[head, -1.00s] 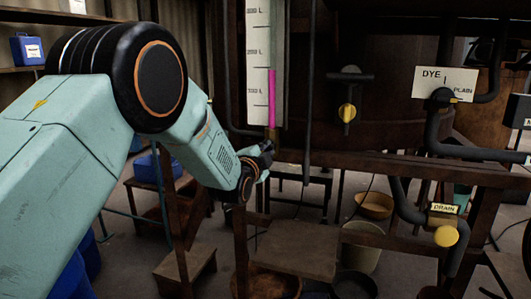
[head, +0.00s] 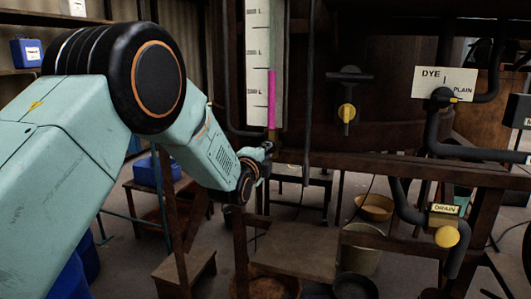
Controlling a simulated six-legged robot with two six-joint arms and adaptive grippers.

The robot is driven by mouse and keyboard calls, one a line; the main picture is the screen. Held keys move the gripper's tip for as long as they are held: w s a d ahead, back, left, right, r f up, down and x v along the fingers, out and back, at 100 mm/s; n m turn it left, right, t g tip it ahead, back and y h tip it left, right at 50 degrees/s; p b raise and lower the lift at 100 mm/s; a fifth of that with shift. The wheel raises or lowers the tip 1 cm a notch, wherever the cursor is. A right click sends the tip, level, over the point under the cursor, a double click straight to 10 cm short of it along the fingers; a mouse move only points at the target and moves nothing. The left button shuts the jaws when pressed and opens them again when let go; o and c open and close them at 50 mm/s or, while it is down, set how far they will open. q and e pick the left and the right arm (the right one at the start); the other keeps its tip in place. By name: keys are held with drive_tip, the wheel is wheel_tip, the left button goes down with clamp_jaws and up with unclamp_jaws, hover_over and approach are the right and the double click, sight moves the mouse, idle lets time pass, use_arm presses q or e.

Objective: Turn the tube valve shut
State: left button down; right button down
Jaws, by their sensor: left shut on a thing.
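A white level scale (head: 258,62) with a pink column (head: 271,98) stands upright at the upper middle, in front of the dark vat. My left gripper (head: 263,153) is at the lower end of this gauge tube. Its fingers are small in the picture and look shut on the tube valve there. The valve itself is mostly hidden by the fingers, so its handle angle cannot be told. My right gripper is not in view.
A DYE/PLAIN plate (head: 444,82) and a DRAIN valve (head: 446,236) are farther right. A wooden rail (head: 390,165) crosses under the vat. A wooden step (head: 288,250) and buckets (head: 361,248) are below.

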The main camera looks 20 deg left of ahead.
use_arm(q)
drive_tip(key=shift+r, duration=0.25)
drive_tip(key=c, duration=1.7)
unclamp_jaws()
drive_tip(key=o, duration=0.4)
drive_tip(key=shift+w+f, duration=0.1)
drive_tip(key=shift+f, duration=0.1)
drive_tip(key=shift+c, duration=0.2)
drive_tip(key=s, duration=1.2)
drive_tip(key=shift+s+a, duration=0.15)
drive_tip(key=shift+a, duration=0.1)
